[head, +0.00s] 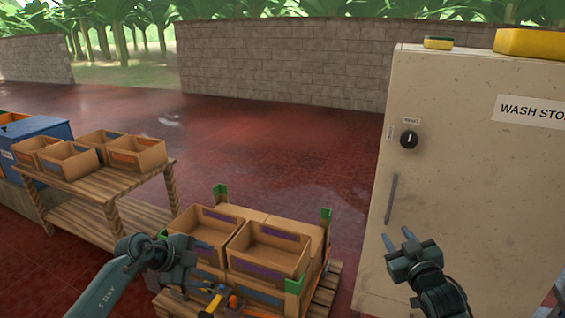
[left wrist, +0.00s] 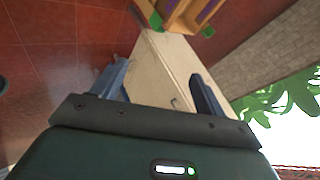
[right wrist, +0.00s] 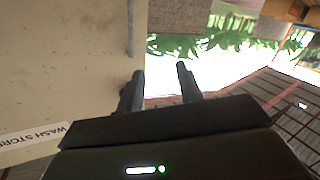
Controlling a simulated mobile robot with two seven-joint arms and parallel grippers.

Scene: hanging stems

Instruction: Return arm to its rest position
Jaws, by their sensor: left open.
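My left gripper (head: 190,264) is in front of the near crate stack in the head view, and its fingers are hard to make out there. In the left wrist view its two fingers (left wrist: 162,90) stand apart with nothing between them. My right gripper (head: 405,244) is in front of the beige cabinet's left edge, pointing up and away. Its fingers are spread and empty, as the right wrist view also shows (right wrist: 160,82). Neither gripper holds anything.
The beige wash-store cabinet (head: 460,190) with a knob (head: 409,139) and a vertical handle (head: 391,199) stands at the right. Open cardboard crates (head: 268,248) are stacked on a pallet at the centre. A wooden table (head: 120,182) carries more crates. Red floor beyond is clear.

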